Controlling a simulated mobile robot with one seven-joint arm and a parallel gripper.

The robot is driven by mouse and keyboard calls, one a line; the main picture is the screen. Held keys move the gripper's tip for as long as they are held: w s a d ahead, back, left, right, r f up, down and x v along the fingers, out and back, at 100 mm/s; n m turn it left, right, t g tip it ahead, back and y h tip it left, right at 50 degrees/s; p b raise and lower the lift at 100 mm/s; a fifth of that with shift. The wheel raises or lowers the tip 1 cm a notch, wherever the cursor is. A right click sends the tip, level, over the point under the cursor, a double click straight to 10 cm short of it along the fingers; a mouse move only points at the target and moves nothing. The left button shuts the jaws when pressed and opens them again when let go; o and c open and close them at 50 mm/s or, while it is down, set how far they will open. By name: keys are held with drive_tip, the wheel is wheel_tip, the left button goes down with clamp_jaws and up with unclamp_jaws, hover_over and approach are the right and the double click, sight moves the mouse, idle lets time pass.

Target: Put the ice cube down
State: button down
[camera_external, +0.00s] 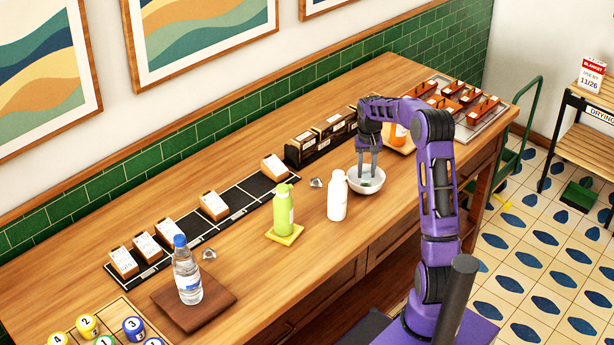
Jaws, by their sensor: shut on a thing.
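My purple gripper (367,172) points straight down over a small pale bowl (379,186), its grey fingertips at or inside the rim. The fingers are close together on something small, taken to be the ice cube, which I cannot make out clearly. Whether it touches the bowl's bottom cannot be told. Two small greyish, clear-looking lumps that may be ice cubes lie on the wooden counter. One (316,183) is left of the white bottle, the other (209,254) is near the water bottle.
A white bottle (337,197) stands just left of the bowl. A green bottle (283,211) stands on a yellow mat. A water bottle (187,272) stands on a brown board (222,300). An orange item (398,136) is behind my gripper. Bare counter (310,245) lies in front.

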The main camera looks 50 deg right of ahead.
sight(366, 174)
drive_tip(key=shift+c, duration=2.3)
unclamp_jaws()
wheel_tip(366, 174, up, 7)
drive_tip(key=p, duration=0.6)
drive_tip(key=shift+r, duration=0.15)
